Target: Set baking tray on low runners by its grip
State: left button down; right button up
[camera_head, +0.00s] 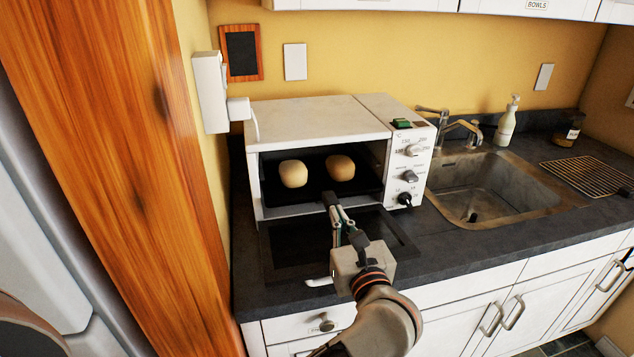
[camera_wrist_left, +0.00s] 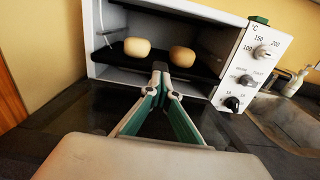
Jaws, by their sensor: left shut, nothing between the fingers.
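The dark baking tray (camera_head: 315,183) lies inside the white toaster oven (camera_head: 318,117) with two pale round rolls (camera_head: 293,173) on it. In the left wrist view the tray (camera_wrist_left: 112,55) reaches to the oven's open front. I cannot tell whether it rests on the low runners, as the tray hides them. My left gripper (camera_head: 338,207) points into the oven mouth from the front. Its green-sided fingers (camera_wrist_left: 160,72) are shut with nothing between them, at the middle of the tray's front edge. The fingertips hide most of the grip; touching or just apart is unclear. My right gripper is not in view.
The oven door (camera_head: 295,243) is folded down over the dark counter, under my left gripper. Knobs (camera_head: 411,176) line the oven's right panel. A sink (camera_head: 487,185) with a tap lies to the right, then a wire rack (camera_head: 590,176). A wooden panel stands close on the left.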

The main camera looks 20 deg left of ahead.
pick_arm(q)
jog(key=shift+w+a, duration=0.15)
jog(key=shift+w+a, duration=0.2)
jog(key=shift+w, duration=0.1)
